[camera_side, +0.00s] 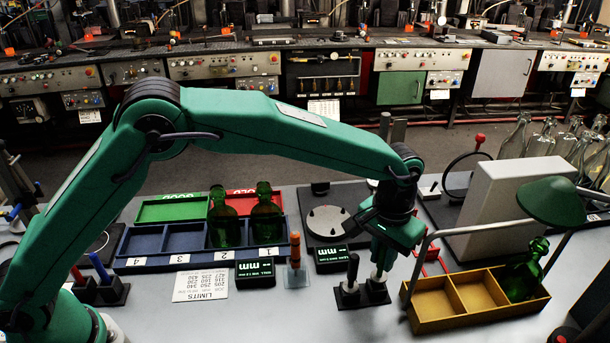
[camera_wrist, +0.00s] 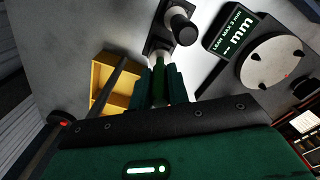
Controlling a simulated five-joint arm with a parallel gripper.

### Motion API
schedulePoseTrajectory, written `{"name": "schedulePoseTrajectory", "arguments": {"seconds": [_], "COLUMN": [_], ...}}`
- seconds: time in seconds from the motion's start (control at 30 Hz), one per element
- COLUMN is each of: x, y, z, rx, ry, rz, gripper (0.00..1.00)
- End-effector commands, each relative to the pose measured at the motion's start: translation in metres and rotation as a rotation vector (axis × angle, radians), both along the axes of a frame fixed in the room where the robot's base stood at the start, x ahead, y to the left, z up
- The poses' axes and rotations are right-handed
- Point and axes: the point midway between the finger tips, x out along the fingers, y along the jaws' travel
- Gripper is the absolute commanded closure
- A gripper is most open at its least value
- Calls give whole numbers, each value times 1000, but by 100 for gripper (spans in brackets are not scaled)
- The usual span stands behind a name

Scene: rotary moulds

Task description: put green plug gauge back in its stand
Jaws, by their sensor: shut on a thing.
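The green plug gauge (camera_wrist: 159,75) is upright between the fingers of my gripper (camera_wrist: 160,88), which is shut on its green handle. In the side view my gripper (camera_side: 383,255) hides most of the gauge, and its pale lower end (camera_side: 378,275) shows below the fingers. The black stand (camera_side: 363,297) is directly under it, at its right-hand place. A black-handled gauge (camera_side: 352,270) stands in the left-hand place, and its black top also shows in the wrist view (camera_wrist: 181,28). I cannot tell how far the green gauge's lower end sits in the stand.
A yellow divided tray (camera_side: 470,305) with a green bottle (camera_side: 522,275) is to the right, under a green lamp (camera_side: 552,200). A black readout (camera_side: 331,259) and a round gauge plate (camera_side: 326,221) are left of the stand. Another stand holds a blue gauge (camera_side: 100,268) further left.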

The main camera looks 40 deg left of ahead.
Motion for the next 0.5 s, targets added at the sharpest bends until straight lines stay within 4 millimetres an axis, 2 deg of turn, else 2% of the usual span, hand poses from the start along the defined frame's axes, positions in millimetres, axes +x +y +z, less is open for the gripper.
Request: {"name": "schedulePoseTrajectory", "arguments": {"seconds": [0.5], "x": [0], "y": [0], "z": [-9], "rx": [0], "ry": [0], "rz": [0], "gripper": [100]}}
